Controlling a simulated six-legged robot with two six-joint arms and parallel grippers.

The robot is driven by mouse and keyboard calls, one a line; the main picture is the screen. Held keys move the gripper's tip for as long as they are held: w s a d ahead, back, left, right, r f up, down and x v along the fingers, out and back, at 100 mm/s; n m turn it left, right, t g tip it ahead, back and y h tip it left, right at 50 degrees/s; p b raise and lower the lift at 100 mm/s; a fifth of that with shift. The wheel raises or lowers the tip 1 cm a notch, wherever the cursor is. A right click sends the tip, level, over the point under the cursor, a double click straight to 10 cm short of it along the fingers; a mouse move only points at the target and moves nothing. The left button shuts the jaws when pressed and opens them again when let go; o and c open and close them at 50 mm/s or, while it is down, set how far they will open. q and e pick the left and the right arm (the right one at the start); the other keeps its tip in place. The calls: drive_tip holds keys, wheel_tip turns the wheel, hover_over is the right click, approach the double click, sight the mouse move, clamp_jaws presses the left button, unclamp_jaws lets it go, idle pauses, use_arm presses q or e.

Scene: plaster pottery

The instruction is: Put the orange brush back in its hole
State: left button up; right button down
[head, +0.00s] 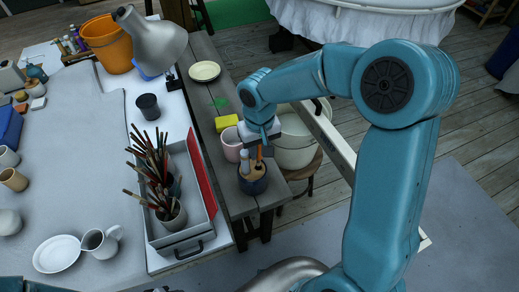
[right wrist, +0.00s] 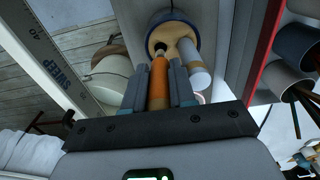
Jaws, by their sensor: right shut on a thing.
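The orange brush (right wrist: 159,85) is held between the two fingers of my right gripper (right wrist: 162,88) in the right wrist view. It also shows as a small orange piece in the head view (head: 259,156). My right gripper (head: 258,147) is above the round holder (head: 253,186), a dark blue pot with a wooden top. In the wrist view the brush's far end is at or just over a dark hole in the wooden top (right wrist: 158,35); I cannot tell if it is inside. A pale handle (head: 245,163) stands in the holder beside the brush. My left gripper is not in view.
A pink cup (head: 231,144) and yellow block (head: 227,122) stand near the holder on the narrow wooden bench (head: 207,103). A grey tray (head: 210,203) with a pot of brushes is to the left. A white bucket (head: 293,150) stands to the right.

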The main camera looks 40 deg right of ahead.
sight(260, 158)
drive_tip(key=shift+s+a+f, duration=0.1)
drive_tip(key=shift+s+f, duration=0.25)
drive_tip(key=shift+f, duration=0.4)
drive_tip(key=shift+w+f+b, duration=0.55)
drive_tip(key=shift+f+b, duration=0.1)
drive_tip(key=shift+f, duration=0.1)
drive_tip(key=shift+s+f+b, duration=0.1)
drive_tip(key=shift+s+b, duration=0.25)
drive_tip(key=shift+s, duration=0.05)
drive_tip(key=shift+f, duration=0.15)
drive_tip(key=shift+w+f+b, duration=0.35)
drive_tip(key=shift+f, duration=0.1)
drive_tip(key=shift+s+r, duration=0.25)
drive_tip(key=shift+s, duration=0.05)
drive_tip(key=shift+w+f, duration=0.25)
drive_tip(key=shift+s, duration=0.2)
